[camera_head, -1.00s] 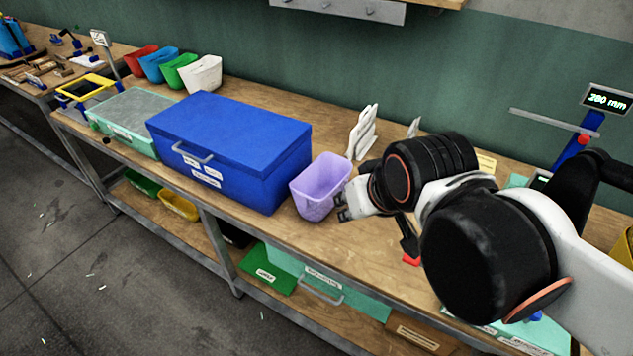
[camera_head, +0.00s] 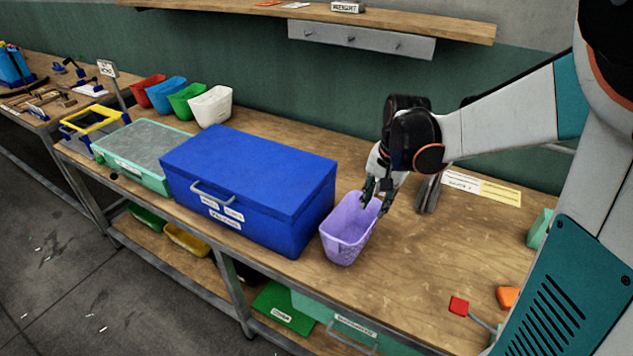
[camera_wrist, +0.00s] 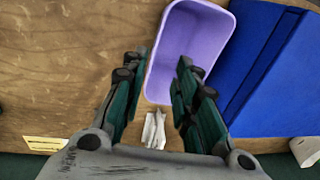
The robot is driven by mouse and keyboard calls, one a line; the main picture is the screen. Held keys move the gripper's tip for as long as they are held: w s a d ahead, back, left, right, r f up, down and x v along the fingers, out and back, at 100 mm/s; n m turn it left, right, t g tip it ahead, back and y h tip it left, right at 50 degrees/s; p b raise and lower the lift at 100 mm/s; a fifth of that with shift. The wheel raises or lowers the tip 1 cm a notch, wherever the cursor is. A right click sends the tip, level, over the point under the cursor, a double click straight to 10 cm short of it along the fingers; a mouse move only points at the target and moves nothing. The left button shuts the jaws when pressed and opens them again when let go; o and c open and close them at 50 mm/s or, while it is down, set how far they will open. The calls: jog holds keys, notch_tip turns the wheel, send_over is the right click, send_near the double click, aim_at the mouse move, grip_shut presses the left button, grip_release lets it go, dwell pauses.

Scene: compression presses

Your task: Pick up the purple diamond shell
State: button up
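The purple shell (camera_head: 346,240) is an open, tapered bin with a patterned lower wall. It stands upright on the wooden bench, just right of the blue box. My gripper (camera_head: 374,192) is above its rear right rim, pointing down. I cannot tell whether a finger touches the rim.
The blue box (camera_head: 245,190) stands close on the shell's left. Red, blue, green and white bins (camera_head: 212,106) stand behind it. Grey upright pieces (camera_head: 428,194) are just right of my gripper. A red block (camera_head: 459,306) lies front right. Bench between is clear.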

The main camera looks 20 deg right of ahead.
jog(key=w+d+f, duration=0.1)
jog(key=d+f, duration=0.1)
jog(key=b, duration=0.6)
send_near(367, 237)
jog(key=shift+m, duration=0.3)
jog(key=f, duration=0.2)
jog(key=w+f, duration=0.1)
jog(key=f, duration=0.5)
jog(key=shift+w+a+f, duration=0.15)
jog(key=shift+a, duration=0.1)
jog(key=shift+c, duration=0.6)
grip_shut()
